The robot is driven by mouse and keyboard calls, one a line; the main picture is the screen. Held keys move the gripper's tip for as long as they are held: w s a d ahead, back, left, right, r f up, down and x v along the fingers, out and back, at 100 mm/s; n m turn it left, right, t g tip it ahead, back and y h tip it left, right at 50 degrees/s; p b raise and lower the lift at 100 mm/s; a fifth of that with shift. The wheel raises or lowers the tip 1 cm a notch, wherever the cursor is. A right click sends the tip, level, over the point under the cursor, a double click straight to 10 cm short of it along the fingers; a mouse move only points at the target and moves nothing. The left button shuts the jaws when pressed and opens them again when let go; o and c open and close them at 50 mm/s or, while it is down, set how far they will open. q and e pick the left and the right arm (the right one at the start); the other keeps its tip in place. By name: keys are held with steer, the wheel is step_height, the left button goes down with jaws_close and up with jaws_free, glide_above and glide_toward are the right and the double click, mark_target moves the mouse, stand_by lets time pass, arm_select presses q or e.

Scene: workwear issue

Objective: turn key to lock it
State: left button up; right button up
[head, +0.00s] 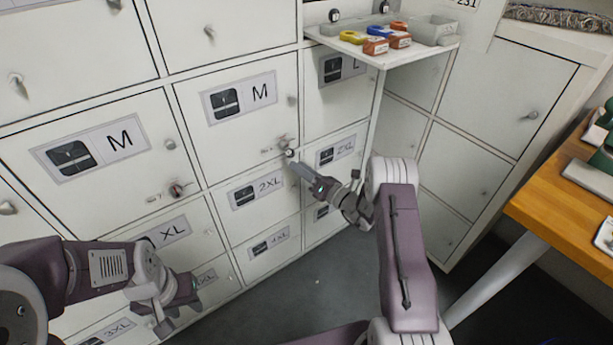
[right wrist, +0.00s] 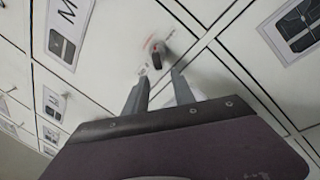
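A key (head: 284,143) sits in the lock of the upper middle M locker door (head: 225,135), at its lower right corner. In the right wrist view the key (right wrist: 156,56) is dark, with a red mark beside it. My right gripper (head: 292,162) is just below and in front of the key. Its fingers (right wrist: 160,80) are apart and empty, and the key shows beyond the gap between their tips. My left gripper (head: 178,305) hangs low at the left before the lower lockers; its finger opening is unclear.
Another key (head: 177,190) sits in the left M door. A shelf (head: 385,60) above right of my right gripper carries yellow, blue and orange items and a grey tray (head: 433,30). A wooden table (head: 565,210) stands at the right. Grey floor (head: 330,285) lies open below.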

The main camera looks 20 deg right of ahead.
mark_target(294, 155)
steer(key=shift+w+a+r+b, duration=0.1)
steer(key=shift+w+a+r, duration=0.15)
steer(key=shift+w, duration=0.4)
steer(key=shift+w+a+r+b, duration=0.15)
steer(key=shift+w+a+r, duration=0.1)
steer(key=shift+w, duration=0.4)
steer(key=shift+w+a+r+b, duration=0.1)
steer(key=shift+w+a+r, duration=0.15)
steer(key=shift+w, duration=0.4)
jaws_close()
steer(key=shift+w+r, duration=0.15)
steer(key=shift+r, duration=0.2)
steer(key=shift+r, duration=0.1)
